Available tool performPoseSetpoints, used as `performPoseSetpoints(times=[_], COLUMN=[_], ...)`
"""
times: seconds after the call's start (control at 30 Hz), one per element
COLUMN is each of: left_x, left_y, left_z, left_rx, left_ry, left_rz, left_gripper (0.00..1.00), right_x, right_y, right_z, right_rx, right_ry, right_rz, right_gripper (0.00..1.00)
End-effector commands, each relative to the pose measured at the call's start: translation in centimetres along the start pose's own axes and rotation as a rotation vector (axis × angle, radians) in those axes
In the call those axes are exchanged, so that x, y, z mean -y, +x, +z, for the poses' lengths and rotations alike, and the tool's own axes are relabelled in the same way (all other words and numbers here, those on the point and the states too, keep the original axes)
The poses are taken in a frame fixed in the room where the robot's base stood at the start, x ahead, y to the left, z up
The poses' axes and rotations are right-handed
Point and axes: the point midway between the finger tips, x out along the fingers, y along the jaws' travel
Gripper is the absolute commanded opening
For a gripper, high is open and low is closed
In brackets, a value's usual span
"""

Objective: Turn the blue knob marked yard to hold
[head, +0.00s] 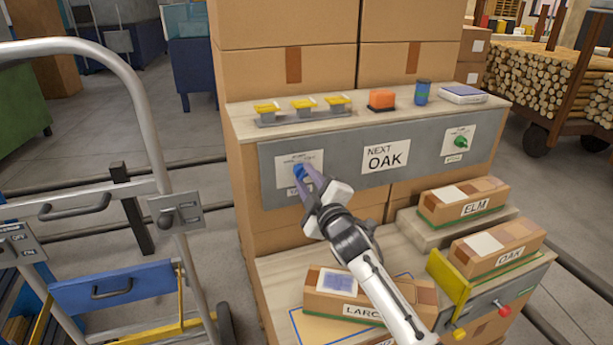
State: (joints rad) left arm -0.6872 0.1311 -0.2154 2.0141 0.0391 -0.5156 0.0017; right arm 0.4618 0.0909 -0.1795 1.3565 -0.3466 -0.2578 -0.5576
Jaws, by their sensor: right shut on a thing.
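The blue knob (299,171) sits on a white plate (287,162) at the left end of the grey upright panel (343,148). The plate's small lettering is too fine to read, and the knob's pointing direction is hidden. My right gripper (307,177) reaches up from the lower right and is shut on the blue knob, its fingers covering part of the knob and of the label below it. A green knob (460,141) is on another plate at the panel's right end. My left gripper is out of view.
A NEXT OAK sign (385,156) is mid-panel. Yellow-topped pieces (303,105), an orange block (382,99) and a blue can (422,92) stand on the ledge above. Boxes marked LARC… (345,306), ELM (463,202) and OAK (497,248) lie below. A metal cart (110,190) stands left.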

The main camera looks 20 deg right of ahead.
Motion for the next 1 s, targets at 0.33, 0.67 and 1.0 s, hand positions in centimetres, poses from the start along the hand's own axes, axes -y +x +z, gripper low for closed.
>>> performPoseSetpoints(times=[0.33, 0.67, 1.0], left_x=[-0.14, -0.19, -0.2], left_y=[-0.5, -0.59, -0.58], left_z=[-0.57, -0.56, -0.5], left_rx=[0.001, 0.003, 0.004], left_ry=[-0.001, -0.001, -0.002], left_rz=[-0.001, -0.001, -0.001], left_gripper=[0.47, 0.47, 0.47], right_x=[0.07, 0.15, 0.17], right_y=[-0.03, -0.02, -0.03], right_z=[0.03, 0.04, 0.05], right_rx=[0.002, 0.001, 0.001], right_ry=[0.212, 0.282, 0.288], right_rz=[-0.002, -0.002, -0.002], right_gripper=[0.05, 0.05, 0.05])
